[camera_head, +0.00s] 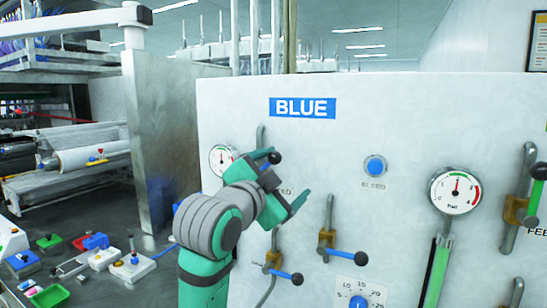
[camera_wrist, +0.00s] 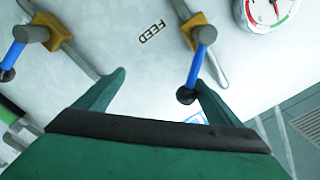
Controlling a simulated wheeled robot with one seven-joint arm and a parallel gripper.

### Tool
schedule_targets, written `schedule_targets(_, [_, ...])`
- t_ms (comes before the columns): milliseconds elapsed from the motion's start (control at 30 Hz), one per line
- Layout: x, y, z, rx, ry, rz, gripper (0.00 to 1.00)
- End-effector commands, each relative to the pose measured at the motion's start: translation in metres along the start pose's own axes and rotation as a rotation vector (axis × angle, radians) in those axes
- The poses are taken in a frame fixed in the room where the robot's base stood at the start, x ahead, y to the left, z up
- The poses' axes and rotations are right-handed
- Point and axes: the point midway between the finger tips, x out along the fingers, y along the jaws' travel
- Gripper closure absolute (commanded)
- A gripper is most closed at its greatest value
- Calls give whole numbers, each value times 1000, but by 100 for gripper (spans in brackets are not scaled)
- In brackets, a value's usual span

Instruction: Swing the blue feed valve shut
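The feed valve has a blue lever (camera_wrist: 195,68) with a black ball end on a brass-coloured body (camera_wrist: 190,30). It is at the upper right of the wrist view, near the FEED label (camera_wrist: 152,31). In the head view its black ball (camera_head: 275,157) shows beside my upper finger, and my gripper hides most of the lever. My gripper (camera_head: 287,173) is open in front of the panel. In the wrist view the ball lies close to the inner side of the right finger, within the gap between the fingers (camera_wrist: 160,80). I cannot tell whether they touch.
The white panel (camera_head: 400,125) carries a BLUE sign (camera_head: 302,107). Two other blue-lever valves (camera_head: 345,255) (camera_head: 285,274) sit below right of my gripper. A small gauge (camera_head: 221,158) is left of the feed valve. A larger gauge (camera_head: 455,192) is at the right.

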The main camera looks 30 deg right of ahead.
Motion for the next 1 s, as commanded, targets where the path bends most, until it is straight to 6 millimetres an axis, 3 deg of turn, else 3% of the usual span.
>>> schedule_targets(1000, [-1, 30, 24, 1, -2, -2, 12])
